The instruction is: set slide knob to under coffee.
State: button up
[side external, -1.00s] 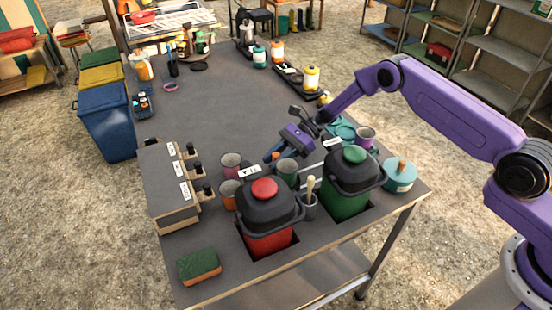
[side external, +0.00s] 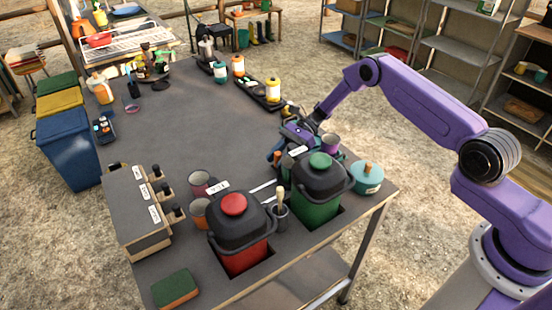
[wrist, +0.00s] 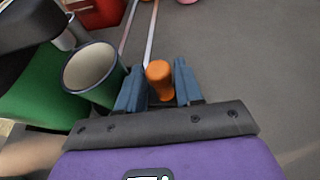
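The slide knob (wrist: 158,80) is a small orange knob between the two blue fingers of my gripper (wrist: 158,85). The fingers appear closed on it from both sides. Two pale rails (wrist: 150,35) run away from it along the table. A green mug (wrist: 92,68) with a pale inside stands just left of the fingers in the wrist view. In the side view my gripper (side external: 282,153) is low behind the green dispenser (side external: 318,193), near a white label (side external: 298,150). The red dispenser (side external: 240,235) stands further left with another label (side external: 217,187). The label text is too small to read.
A pink mug (side external: 199,183) and an orange mug (side external: 200,212) stand left of the red dispenser. A purple mug (side external: 330,142) and a teal pot (side external: 367,178) are close right of my gripper. A cup with a wooden handle (side external: 280,212) stands between the dispensers. The table's middle is clear.

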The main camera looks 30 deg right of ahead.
jog(key=shift+v, duration=4.05)
jog(key=s+a+r+n+h, duration=0.2)
jog(key=s+r+n, duration=0.2)
jog(key=r+n, duration=0.1)
jog(key=s+a+r+n+h, duration=0.3)
jog(key=s+r+n, duration=0.1)
jog(key=r+n, duration=0.1)
jog(key=s+a+r+n+g+h, duration=0.1)
jog(key=s+a+r+n+h, duration=0.1)
jog(key=s+r+n, duration=0.2)
jog(key=shift+s+a+r+n+h, duration=0.15)
jog(key=shift+a+r+n+h, duration=0.2)
jog(key=shift+r+n, duration=0.25)
jog(key=s+r+n+h, duration=0.35)
jog(key=s+n, duration=0.25)
jog(key=s, duration=0.9)
jog(key=s+d+n+t+h, duration=0.1)
jog(key=s+d+n, duration=0.3)
jog(key=s, duration=0.3)
jog(key=s+d+f+n+t, duration=0.1)
jog(key=s+d+n+t, duration=0.1)
jog(key=s, duration=0.5)
jog(key=shift+d+n+h, duration=0.4)
jog(key=shift+d+n, duration=0.5)
jog(key=shift+d, duration=0.35)
